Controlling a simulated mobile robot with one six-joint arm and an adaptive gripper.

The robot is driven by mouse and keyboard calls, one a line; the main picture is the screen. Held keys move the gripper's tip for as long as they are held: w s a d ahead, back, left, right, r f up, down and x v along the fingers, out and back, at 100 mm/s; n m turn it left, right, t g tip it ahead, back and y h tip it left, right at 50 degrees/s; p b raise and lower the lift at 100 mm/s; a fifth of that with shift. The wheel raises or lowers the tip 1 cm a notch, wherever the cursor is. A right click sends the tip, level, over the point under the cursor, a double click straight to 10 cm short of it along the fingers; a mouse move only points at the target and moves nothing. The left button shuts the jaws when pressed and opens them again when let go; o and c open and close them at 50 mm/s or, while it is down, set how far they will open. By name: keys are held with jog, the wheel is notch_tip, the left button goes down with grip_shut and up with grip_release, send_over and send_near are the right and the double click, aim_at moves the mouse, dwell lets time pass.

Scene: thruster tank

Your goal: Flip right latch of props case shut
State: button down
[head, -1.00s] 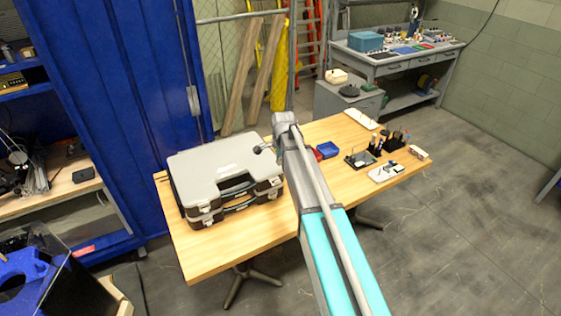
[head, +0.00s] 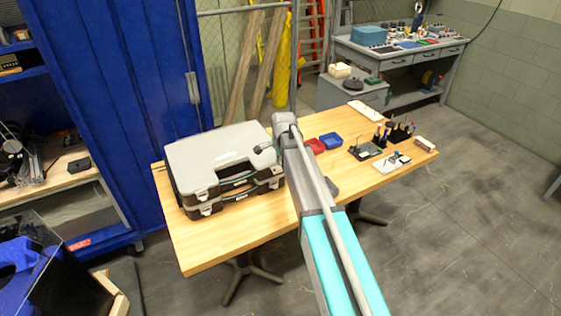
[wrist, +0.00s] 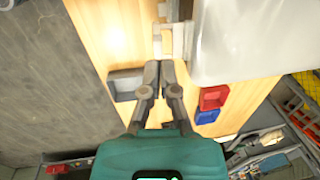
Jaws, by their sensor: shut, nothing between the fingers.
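In the wrist view the case's pale lid (wrist: 245,40) fills the upper right. A pale latch piece (wrist: 180,40) sticks out beside the case edge; I cannot tell its exact angle. My gripper (wrist: 159,66) is shut and empty, its fingertips just short of this piece. In the head view my arm hides the fingers.
A red bin (head: 315,146) and a blue bin (head: 331,139) stand right of the case. A grey tray (wrist: 124,85) lies near the table's front edge. Small tools and holders (head: 365,151) fill the table's right end. The table's front left (head: 205,248) is clear.

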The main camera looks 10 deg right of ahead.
aim_at(277, 168)
jog(key=shift+w+f+b, duration=0.2)
jog(key=shift+f+b, duration=0.7)
jog(key=shift+f, duration=0.3)
jog(key=shift+d, duration=0.1)
